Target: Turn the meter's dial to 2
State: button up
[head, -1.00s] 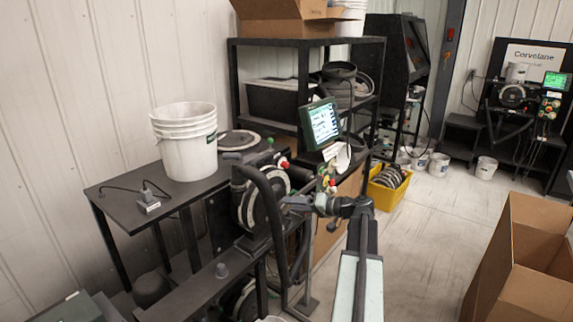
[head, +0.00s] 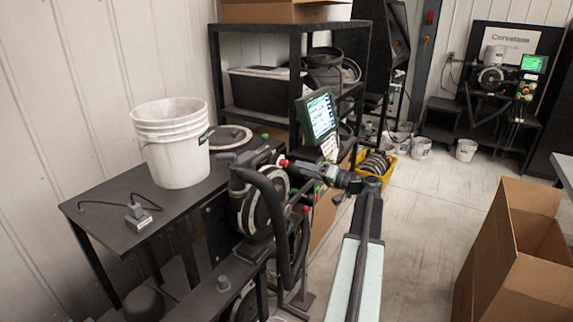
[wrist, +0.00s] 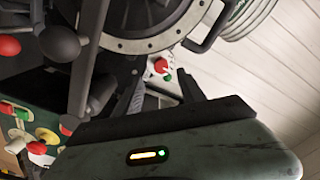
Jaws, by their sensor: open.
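The seed meter (head: 262,205) is a dark round housing with a pale ring, on the black bench at centre. I cannot tell which part is its numbered dial, and no number is readable. Its ringed face shows at the top of the wrist view (wrist: 128,44). My gripper (head: 302,168) is in front of the meter's upper right, below the green screen. In the wrist view my open gripper (wrist: 162,88) has dark fingers apart, with a small red knob (wrist: 161,65) beyond the gap. No contact can be made out.
A green-lit screen (head: 318,116) stands just above my gripper. A thick black hose (head: 283,225) curves beside the meter. An open cardboard box (head: 482,270) is at right, with clear floor (head: 430,205) between.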

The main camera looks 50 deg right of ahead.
aim_at(287, 165)
jog(key=x, duration=0.6)
jog(key=shift+w+a, duration=0.15)
jog(key=shift+a, duration=0.1)
grip_shut()
jog(key=shift+f+n, duration=0.15)
jog(key=shift+n, duration=2.75)
grip_release()
